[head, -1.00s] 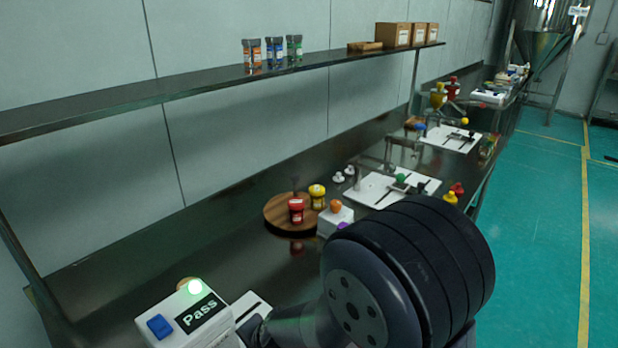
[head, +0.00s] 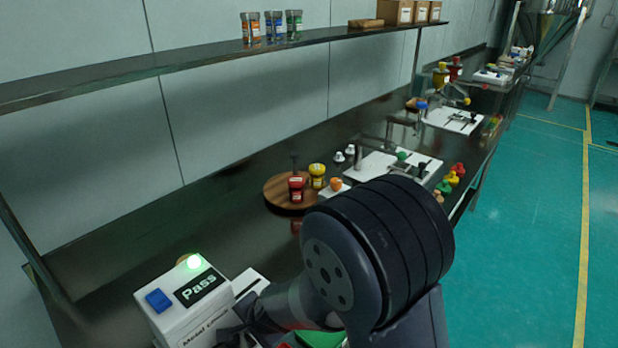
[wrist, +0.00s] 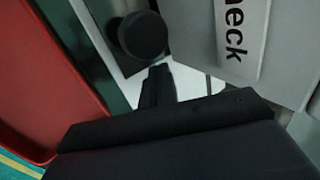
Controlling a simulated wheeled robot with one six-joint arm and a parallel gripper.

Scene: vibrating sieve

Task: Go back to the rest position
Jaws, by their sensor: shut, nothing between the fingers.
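My gripper (wrist: 158,84) shows in the wrist view as dark fingers closed together, with nothing held. It is beside a light grey box (wrist: 222,40) with lettering ending in "heck". A dark round knob-like part (wrist: 143,35) is just beyond the fingertips; I cannot tell whether they touch it. In the head view, the white box (head: 170,325) has a lit "Pass" screen, a blue button and a glowing green lamp. My dark arm joint fills the lower middle there and hides part of the bench.
A red surface (wrist: 45,80) lies left of my gripper. The dark bench (head: 150,225) bears a round wooden board (head: 272,191) with red and yellow jars, and white trays (head: 365,166) farther back. A shelf (head: 120,80) runs above. The green floor at right is clear.

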